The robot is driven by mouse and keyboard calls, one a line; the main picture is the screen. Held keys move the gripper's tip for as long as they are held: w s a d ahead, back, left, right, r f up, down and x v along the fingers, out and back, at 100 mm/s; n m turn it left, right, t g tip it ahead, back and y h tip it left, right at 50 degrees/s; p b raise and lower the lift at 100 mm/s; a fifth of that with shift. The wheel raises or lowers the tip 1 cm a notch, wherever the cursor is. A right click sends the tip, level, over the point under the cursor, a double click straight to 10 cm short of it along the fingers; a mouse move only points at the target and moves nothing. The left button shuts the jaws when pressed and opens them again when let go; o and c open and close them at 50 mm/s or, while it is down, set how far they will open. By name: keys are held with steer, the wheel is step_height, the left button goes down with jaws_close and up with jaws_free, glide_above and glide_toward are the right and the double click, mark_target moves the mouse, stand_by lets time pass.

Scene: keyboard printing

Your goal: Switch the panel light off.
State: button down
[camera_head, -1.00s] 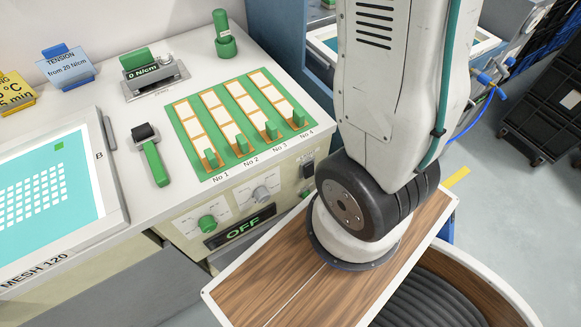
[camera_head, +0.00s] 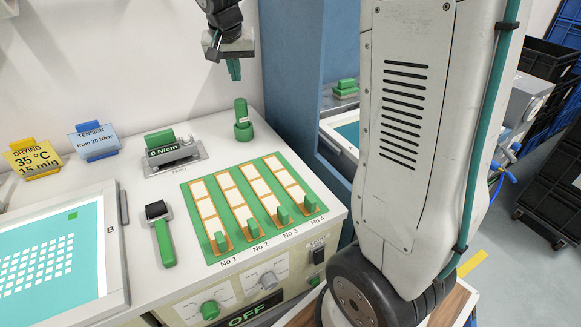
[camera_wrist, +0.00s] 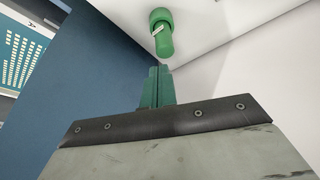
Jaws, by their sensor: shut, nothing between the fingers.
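The panel is the white console's front face, with a dark switch (camera_head: 318,256) at its right end under a small label that I cannot read for sure. A lit green OFF display (camera_head: 252,312) sits lower on that face, cut by the picture's bottom edge. I cannot tell whether the panel light is on. My gripper (camera_head: 234,72) hangs high at the back, above and behind the console's rear right corner, well away from the switch. Its green fingers (camera_wrist: 157,86) are shut and empty in the wrist view. The switch is out of the wrist view.
A green upright handle (camera_head: 243,120) stands on the console's rear right corner; it also shows in the wrist view (camera_wrist: 161,30), beyond my fingertips. A green slide board (camera_head: 212,256), a green-handled roller (camera_head: 163,240) and a tension gauge (camera_head: 172,152) lie on top. A blue wall (camera_head: 290,90) stands right.

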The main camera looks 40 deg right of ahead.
steer(key=s+a+n+y, duration=0.1)
steer(key=s+a+n, duration=0.1)
steer(key=s, duration=0.9)
steer(key=s+a+f+n+g+y, duration=0.1)
steer(key=s+a+n, duration=0.2)
steer(key=s, duration=0.9)
steer(key=s+a+f+n+g, duration=0.1)
steer(key=s+a, duration=0.4)
steer(key=s, duration=0.7)
steer(key=shift+a+n+y, duration=0.2)
steer(key=shift+n+y, duration=0.2)
steer(key=shift+n, duration=0.3)
steer(key=shift+f, duration=0.1)
